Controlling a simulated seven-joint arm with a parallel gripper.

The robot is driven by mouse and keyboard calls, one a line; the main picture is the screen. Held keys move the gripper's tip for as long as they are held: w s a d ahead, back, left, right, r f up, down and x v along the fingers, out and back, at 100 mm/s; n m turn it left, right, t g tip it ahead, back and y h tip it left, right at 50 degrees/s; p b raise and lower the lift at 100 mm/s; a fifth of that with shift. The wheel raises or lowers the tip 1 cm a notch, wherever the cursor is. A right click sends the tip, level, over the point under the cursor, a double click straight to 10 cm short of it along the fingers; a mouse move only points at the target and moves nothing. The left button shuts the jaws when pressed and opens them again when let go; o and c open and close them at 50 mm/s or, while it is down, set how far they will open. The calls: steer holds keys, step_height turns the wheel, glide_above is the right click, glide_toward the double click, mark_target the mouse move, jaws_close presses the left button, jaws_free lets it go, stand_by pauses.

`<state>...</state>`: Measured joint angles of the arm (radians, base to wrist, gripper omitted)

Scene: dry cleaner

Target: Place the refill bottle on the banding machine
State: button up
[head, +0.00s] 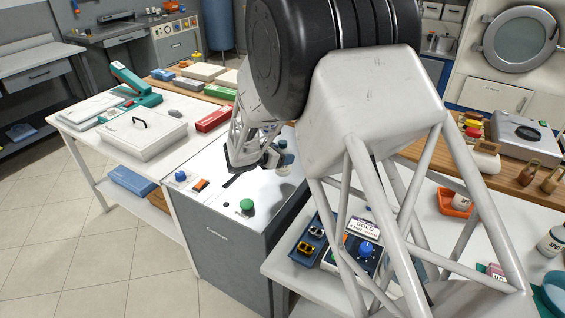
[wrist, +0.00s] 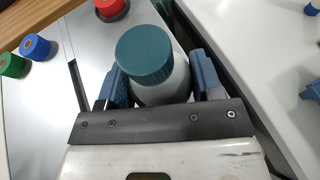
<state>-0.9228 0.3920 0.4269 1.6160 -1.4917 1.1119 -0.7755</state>
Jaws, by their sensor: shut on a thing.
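The refill bottle (wrist: 160,90) is white with a ribbed teal cap. In the wrist view it sits between the blue finger pads of my gripper (wrist: 162,78), which is shut on it. In the head view my gripper (head: 268,160) is over the far right part of the white-topped grey cabinet, which I take for the banding machine (head: 222,240). The bottle shows just right of the fingers there (head: 286,160), partly hidden by my arm. It looks upright. I cannot tell whether its base touches the top.
A white table (head: 95,170) with a flat white case (head: 142,135) stands left. A right-hand table holds a blue tray (head: 309,243) and an orange bin (head: 452,205).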

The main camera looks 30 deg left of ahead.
steer(key=shift+w+a, duration=0.2)
steer(key=shift+w, duration=0.05)
steer(key=shift+f, duration=1.75)
steer(key=shift+f, duration=0.1)
steer(key=o, duration=1.1)
steer(key=shift+s+r, duration=0.15)
steer(key=shift+r, duration=0.05)
steer(key=v, duration=1.1)
steer(key=shift+s+a+r, duration=0.1)
steer(key=shift+s+a, duration=0.1)
steer(key=shift+s, duration=0.05)
